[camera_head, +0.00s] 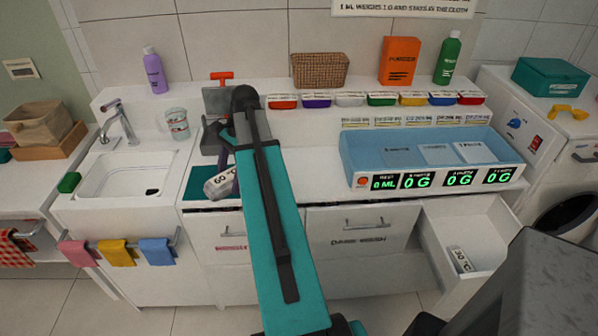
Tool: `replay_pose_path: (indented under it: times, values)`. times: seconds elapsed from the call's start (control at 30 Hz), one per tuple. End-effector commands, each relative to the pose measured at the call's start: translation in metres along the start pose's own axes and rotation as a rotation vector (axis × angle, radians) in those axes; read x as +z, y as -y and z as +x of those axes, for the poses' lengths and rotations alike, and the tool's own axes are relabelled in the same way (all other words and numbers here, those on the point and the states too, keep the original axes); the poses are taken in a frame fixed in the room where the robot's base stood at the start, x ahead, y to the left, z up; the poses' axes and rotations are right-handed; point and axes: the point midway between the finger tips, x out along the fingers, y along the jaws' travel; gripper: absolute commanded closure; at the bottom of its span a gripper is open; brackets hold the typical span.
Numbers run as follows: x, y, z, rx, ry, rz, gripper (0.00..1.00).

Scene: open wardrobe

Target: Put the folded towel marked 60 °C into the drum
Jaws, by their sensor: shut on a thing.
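My gripper (222,160) is at the left end of the counter, partly hidden by my arm. It is shut on a rolled or folded pale grey towel (219,184), held at the counter's front edge. Dark marking shows on the towel, but I cannot read it for certain. A similar pale piece with a °C marking (460,259) lies in the open drawer (484,236) at right; its number is hard to read. The drum (566,218) shows as a dark round opening in the white machine at the right edge, partly cut off by the frame and a dark shape in front.
A blue tray with digital readouts (434,178) stands on the right of the counter. Coloured bins line the back shelf. The open drawer juts out before the machine.

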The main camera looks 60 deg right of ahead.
Motion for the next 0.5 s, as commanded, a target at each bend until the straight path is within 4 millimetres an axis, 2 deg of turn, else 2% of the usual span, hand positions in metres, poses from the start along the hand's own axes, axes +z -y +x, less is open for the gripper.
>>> replay_pose_path:
  times: [0.1, 0.5]
  values:
    - [-0.028, -0.019, -0.005, -0.033, 0.000, 0.079, 0.68]
    - [-0.104, -0.082, -0.022, -0.134, 0.003, 0.329, 0.68]
